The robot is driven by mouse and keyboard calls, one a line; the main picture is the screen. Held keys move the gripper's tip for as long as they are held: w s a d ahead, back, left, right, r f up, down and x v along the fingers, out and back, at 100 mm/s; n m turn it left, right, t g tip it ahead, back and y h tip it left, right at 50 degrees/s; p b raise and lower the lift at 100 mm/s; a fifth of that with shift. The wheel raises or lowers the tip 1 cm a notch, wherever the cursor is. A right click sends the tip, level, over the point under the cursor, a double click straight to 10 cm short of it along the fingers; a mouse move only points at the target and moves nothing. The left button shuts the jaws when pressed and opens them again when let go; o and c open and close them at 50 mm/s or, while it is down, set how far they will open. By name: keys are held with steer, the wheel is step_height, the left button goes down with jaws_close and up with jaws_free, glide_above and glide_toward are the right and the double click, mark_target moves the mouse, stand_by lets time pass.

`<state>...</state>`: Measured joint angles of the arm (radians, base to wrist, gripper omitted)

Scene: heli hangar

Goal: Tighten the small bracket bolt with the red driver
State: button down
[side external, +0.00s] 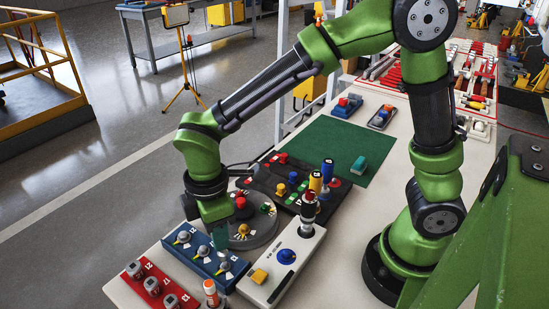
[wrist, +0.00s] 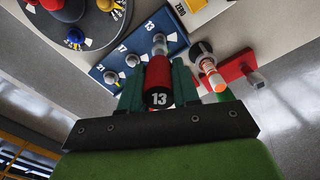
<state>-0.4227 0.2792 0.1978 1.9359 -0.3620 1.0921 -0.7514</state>
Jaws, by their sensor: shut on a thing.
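My gripper (wrist: 158,88) is shut on a red driver (wrist: 158,72), a red cylinder with a black end marked 13. In the wrist view its far end is at the bolt (wrist: 158,42) beside the 13 label on the blue panel (wrist: 122,62); I cannot tell whether they touch. In the side external view my gripper (side external: 221,238) is low over the blue panel (side external: 193,260), near its right bolt (side external: 224,267). The driver is not clearly visible there. The panel's other bolts, by 17 and 21, stand free.
A grey round dial plate (side external: 262,236) with a red button sits behind the panel. A white control box (side external: 270,285) is to the right. A red block (side external: 150,290) with several grey-topped pieces and an orange-white cylinder (side external: 211,294) are in front. The green mat (side external: 320,140) is mostly clear.

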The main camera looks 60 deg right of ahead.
steer(key=shift+r, duration=2)
